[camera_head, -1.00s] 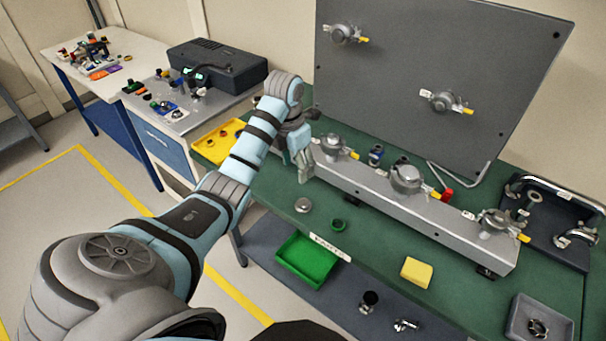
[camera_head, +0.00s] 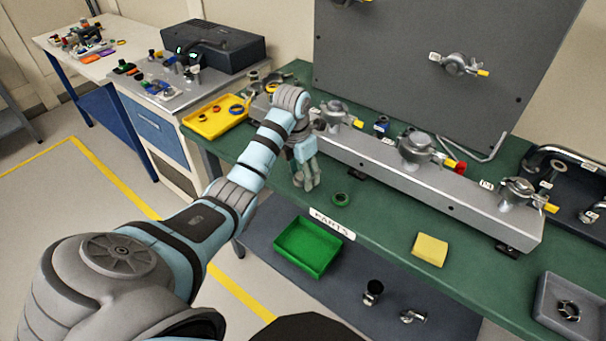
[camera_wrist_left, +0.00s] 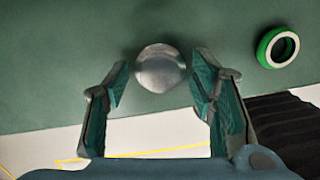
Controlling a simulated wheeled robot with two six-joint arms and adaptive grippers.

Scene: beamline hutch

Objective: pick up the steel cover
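The steel cover (camera_wrist_left: 160,68) is a round, shiny, domed piece on the green bench top (camera_wrist_left: 60,60). In the left wrist view it lies just ahead of and between the fingertips, with a gap on each side. My left gripper (camera_wrist_left: 159,80) is open and empty, pointing down at the cover. In the head view my left gripper (camera_head: 307,183) is low over the bench near its front edge and hides most or all of the cover. My right gripper is not in view.
A green ring (camera_head: 341,199) lies just right of my left gripper. A long grey rail (camera_head: 380,160) with clamped fittings stands behind it. A yellow tray (camera_head: 213,126) is at the left, a yellow block (camera_head: 430,248) to the right. A green bin (camera_head: 307,247) sits on the lower shelf.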

